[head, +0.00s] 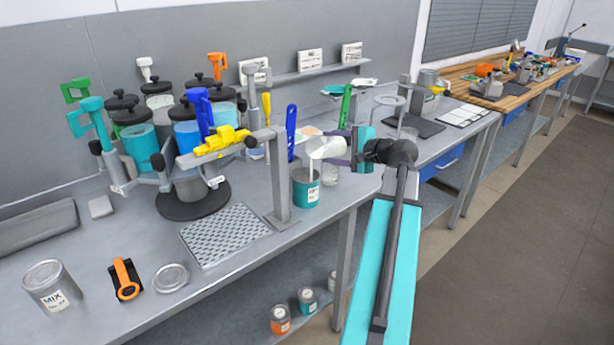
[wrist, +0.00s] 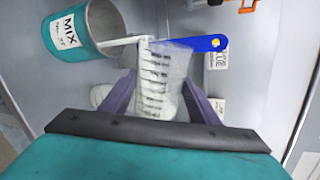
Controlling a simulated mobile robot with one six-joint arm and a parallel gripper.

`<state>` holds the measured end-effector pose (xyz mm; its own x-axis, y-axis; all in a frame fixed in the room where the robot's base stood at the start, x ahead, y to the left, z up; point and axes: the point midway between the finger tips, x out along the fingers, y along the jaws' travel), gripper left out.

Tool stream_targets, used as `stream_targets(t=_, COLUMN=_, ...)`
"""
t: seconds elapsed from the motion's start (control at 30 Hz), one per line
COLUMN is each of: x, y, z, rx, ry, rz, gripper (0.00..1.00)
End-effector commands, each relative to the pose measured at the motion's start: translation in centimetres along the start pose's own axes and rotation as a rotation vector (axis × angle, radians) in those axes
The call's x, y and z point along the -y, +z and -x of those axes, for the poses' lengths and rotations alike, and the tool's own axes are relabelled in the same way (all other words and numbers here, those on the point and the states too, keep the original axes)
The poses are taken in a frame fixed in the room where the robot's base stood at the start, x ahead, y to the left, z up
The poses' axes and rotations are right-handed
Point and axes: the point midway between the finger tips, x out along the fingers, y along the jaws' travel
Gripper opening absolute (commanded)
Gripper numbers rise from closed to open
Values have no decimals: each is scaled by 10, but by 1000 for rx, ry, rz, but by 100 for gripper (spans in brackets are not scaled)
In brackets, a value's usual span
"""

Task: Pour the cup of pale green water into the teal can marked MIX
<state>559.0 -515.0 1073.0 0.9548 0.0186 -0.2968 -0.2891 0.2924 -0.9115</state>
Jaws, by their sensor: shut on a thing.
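My gripper (head: 335,148) is shut on a pale, translucent cup (head: 322,146), held above the bench's front edge. In the wrist view the cup (wrist: 165,85) shows dark graduation marks and sits between the two purple fingers. The cup is tilted, its mouth toward the left in the head view. The teal can (head: 306,190) stands upright just below the cup's mouth. Its MIX label and open rim show in the wrist view (wrist: 88,48). A pale streak (wrist: 118,42) runs from the cup's lip to the can; it looks like pouring liquid. The liquid level inside the can is hidden.
A grey post with a crossbar (head: 282,180) stands close left of the teal can. Blue (head: 291,132) and green (head: 345,106) handled tools stand behind. A grey can also marked MIX (head: 52,287) is at the front left. A drum carousel (head: 192,205) stands further left.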

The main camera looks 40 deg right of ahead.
Motion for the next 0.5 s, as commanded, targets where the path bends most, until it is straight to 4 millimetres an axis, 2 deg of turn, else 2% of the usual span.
stream_targets(t=0.5, x=-3, y=4, z=-1, rx=-11, ry=-1, rz=36, gripper=27)
